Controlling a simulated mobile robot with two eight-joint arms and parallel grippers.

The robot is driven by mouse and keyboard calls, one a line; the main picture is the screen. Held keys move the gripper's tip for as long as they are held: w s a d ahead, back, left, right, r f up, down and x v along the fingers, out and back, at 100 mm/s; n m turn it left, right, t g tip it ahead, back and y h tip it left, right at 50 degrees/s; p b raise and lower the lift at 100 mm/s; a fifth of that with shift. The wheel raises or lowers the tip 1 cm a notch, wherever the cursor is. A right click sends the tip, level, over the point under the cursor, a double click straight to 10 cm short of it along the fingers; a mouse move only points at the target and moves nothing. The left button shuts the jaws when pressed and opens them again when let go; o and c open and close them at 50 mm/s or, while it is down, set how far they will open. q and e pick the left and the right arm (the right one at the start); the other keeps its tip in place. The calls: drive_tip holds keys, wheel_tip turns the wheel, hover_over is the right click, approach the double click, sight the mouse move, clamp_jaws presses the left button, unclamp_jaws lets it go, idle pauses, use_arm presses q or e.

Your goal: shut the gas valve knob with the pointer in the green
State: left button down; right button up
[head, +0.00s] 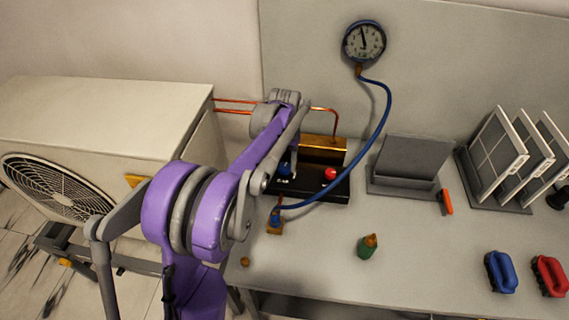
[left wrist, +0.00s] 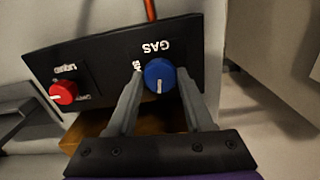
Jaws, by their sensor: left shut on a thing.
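The blue gas valve knob (left wrist: 160,72) sits on a black panel marked GAS, and its white line points down in the left wrist view. My left gripper (left wrist: 163,98) has one finger on each side of the knob and is shut on it. In the head view the blue knob (head: 284,169) shows partly behind my left gripper (head: 292,163). The round gauge (head: 364,42) hangs on the back wall, its dark pointer nearly straight up, leaning slightly left. Its coloured zones are too small to make out. My right gripper is not in view.
A red knob (head: 330,174) is beside the blue one on the same panel. A blue hose (head: 384,115) runs from the gauge down to the bench. A green bottle-like fitting (head: 367,246) stands in front. A grey stand (head: 405,165) is to the right. Free bench lies around the fitting.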

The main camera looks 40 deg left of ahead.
sight(285, 167)
use_arm(q)
drive_tip(key=shift+m, duration=1.4)
drive_tip(key=shift+c, duration=1.4)
unclamp_jaws()
drive_tip(key=shift+r, duration=0.15)
wheel_tip(285, 167, up, 11)
drive_tip(key=shift+f, duration=0.2)
drive_tip(key=shift+d+p, duration=0.1)
drive_tip(key=shift+p, duration=0.2)
